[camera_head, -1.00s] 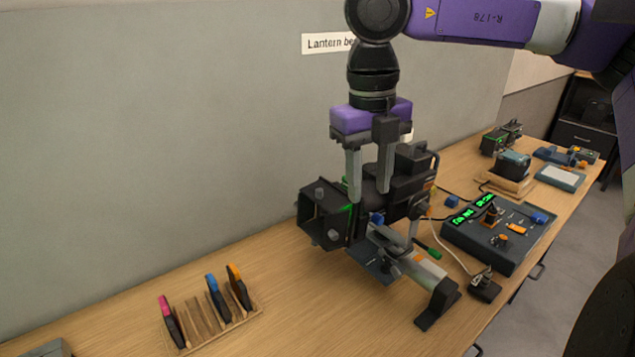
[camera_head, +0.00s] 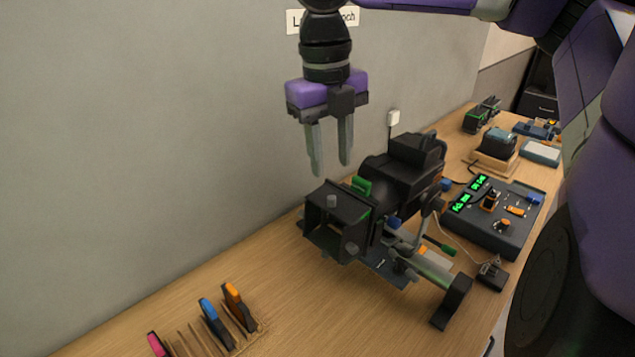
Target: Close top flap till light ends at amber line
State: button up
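The lantern (camera_head: 405,170) is a black stage light on a stand on the wooden bench. Its square black front frame with flaps (camera_head: 335,222) faces the lower left and has grey knobs on it. A green tab (camera_head: 361,187) stands up behind the frame's top edge. Which part is the top flap I cannot tell. My gripper (camera_head: 331,170) hangs fingers down above and slightly behind the front frame. Its two grey fingers are apart with nothing between them, and they appear clear of the lantern. No amber line or light patch shows.
A dark control box (camera_head: 492,218) with green displays and faders stands right of the lantern. A wooden rack (camera_head: 245,335) with pink, blue and orange-handled pieces lies at front left. The grey wall (camera_head: 130,140) runs behind the bench. Bench between rack and lantern is clear.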

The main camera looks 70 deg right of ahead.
aim_at(331, 197)
jog(key=shift+w+d+f, duration=0.1)
jog(key=shift+w+f, duration=0.05)
jog(key=shift+f+b, duration=0.3)
jog(key=shift+f, duration=0.05)
jog(key=f+b, duration=0.1)
jog(key=f, duration=0.3)
jog(key=f+b, duration=0.1)
jog(key=f, duration=0.1)
jog(key=shift+d+f+b, duration=0.25)
jog(key=shift+f+b, duration=0.1)
jog(key=shift+f, duration=0.05)
grip_shut()
